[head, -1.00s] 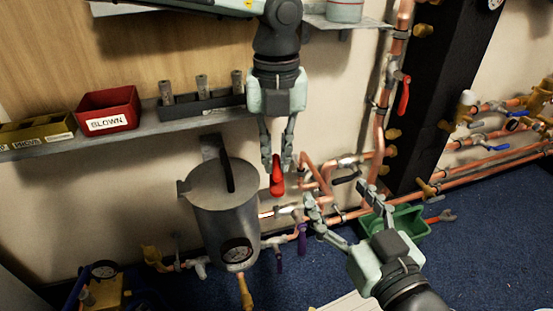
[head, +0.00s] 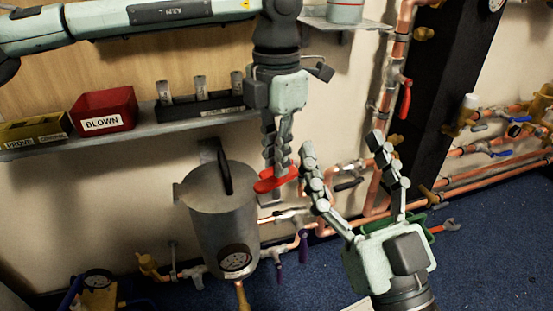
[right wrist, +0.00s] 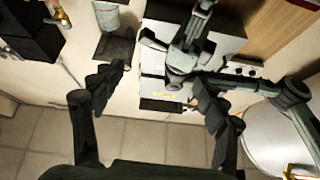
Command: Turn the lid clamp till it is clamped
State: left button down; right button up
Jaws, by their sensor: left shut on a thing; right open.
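A grey cylindrical pot (head: 222,225) with a flat lid stands at the wall in the head view, a dark bar handle (head: 225,172) on its lid. A red handle (head: 266,185) lies roughly sideways at the right of the lid. My left gripper (head: 277,172) comes down from above and is shut on the red handle, its fingers hiding part of it. Whether this handle is the lid clamp I cannot tell. My right gripper (head: 343,147) is open and empty, fingers up, right of the handle. It also shows open in the right wrist view (right wrist: 160,90).
Copper pipes (head: 470,167) with valves run along the wall at right. A shelf (head: 60,147) holds a red bin (head: 104,110), a yellow bin (head: 35,130) and a dark rack (head: 200,108). A green bin (head: 412,221) is partly hidden behind my right gripper.

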pick_arm(q)
jog(key=shift+m, duration=1.9)
pick_arm(e)
jog(key=shift+s+d+r+t, duration=0.2)
jog(key=shift+s+r+t, duration=0.1)
jog(key=shift+r+t, duration=0.2)
jog(key=shift+r, duration=0.15)
pick_arm(q)
jog(key=c, duration=1.6)
grip_release()
jog(key=shift+r, duration=0.15)
pick_arm(e)
jog(key=shift+f, duration=0.2)
pick_arm(q)
notch_tip(320, 180, up, 12)
jog(key=shift+f, duration=0.1)
pick_arm(e)
jog(key=shift+r, duration=0.1)
